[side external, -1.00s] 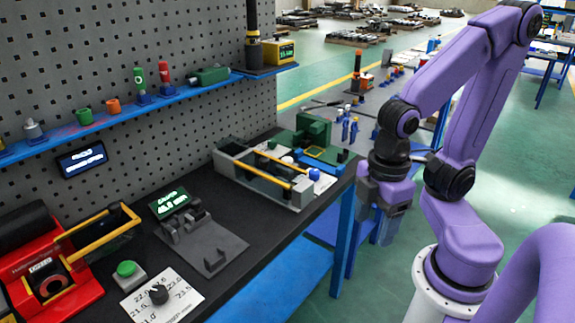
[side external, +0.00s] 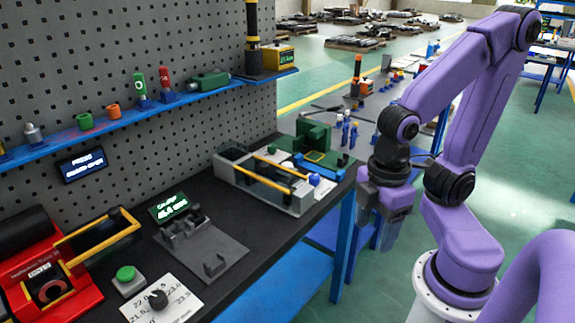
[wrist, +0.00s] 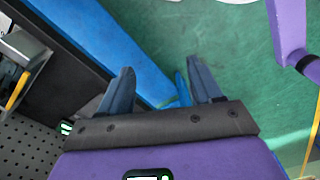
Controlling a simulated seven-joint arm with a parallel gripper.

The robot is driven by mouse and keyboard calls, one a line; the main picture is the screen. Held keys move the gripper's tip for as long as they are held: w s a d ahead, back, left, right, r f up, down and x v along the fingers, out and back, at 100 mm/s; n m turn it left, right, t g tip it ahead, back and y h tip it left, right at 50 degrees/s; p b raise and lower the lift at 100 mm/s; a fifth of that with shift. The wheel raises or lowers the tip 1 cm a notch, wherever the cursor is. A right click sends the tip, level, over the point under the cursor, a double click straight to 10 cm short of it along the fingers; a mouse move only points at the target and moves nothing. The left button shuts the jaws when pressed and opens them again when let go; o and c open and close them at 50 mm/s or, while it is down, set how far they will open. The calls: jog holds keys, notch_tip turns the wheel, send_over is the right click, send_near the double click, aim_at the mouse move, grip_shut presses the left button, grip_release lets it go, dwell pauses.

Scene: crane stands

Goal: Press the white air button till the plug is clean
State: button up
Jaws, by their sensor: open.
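A small white button (side external: 287,165) shows at the grey-framed station with yellow rails on the far right end of the bench, beside a blue knob (side external: 314,179). I take it for the air button, but it is small. I cannot make out the plug for certain in either view. My gripper (side external: 381,235) hangs beyond the bench's right edge, to the right of and apart from the station. In the wrist view my gripper (wrist: 160,68) is open and empty, with its fingers spread over the blue bench frame and green floor.
The grey-framed station (side external: 297,204) has a green block (side external: 313,133) behind it. A grey fixture (side external: 215,255), a green button (side external: 126,273), a dial plate (side external: 185,302) and a red machine (side external: 30,275) stand left along the bench. The pegboard shelf (side external: 160,108) holds small parts.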

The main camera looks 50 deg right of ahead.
jog(key=c, duration=0.5)
jog(key=shift+w+a, duration=0.15)
jog(key=shift+w, duration=0.1)
jog(key=c, duration=0.5)
jog(key=w, duration=0.2)
jog(key=w+a+r+m, duration=0.1)
jog(key=w, duration=0.1)
jog(key=w+a+m, duration=0.1)
jog(key=w, duration=0.2)
jog(key=shift+a+r, duration=0.15)
jog(key=shift+r, duration=0.25)
grip_shut()
jog(key=w+d+r+m, duration=0.1)
jog(key=w+d+m, duration=0.15)
jog(key=w, duration=0.75)
jog(key=w+d+m, duration=0.2)
jog(key=w+d, duration=0.1)
jog(key=w, duration=0.8)
jog(key=w+d+f+m, duration=0.1)
jog(key=w+d, duration=0.3)
jog(key=d, duration=0.4)
jog(key=w+d+f+m, duration=0.1)
jog(key=w+d+m, duration=0.2)
jog(key=d, duration=0.6)
jog(key=w+d+f+m+t, duration=0.1)
jog(key=w+d+m, duration=0.1)
jog(key=w+d, duration=0.4)
jog(key=d, duration=0.3)
jog(key=shift+h, duration=0.3)
jog(key=shift+f, duration=0.1)
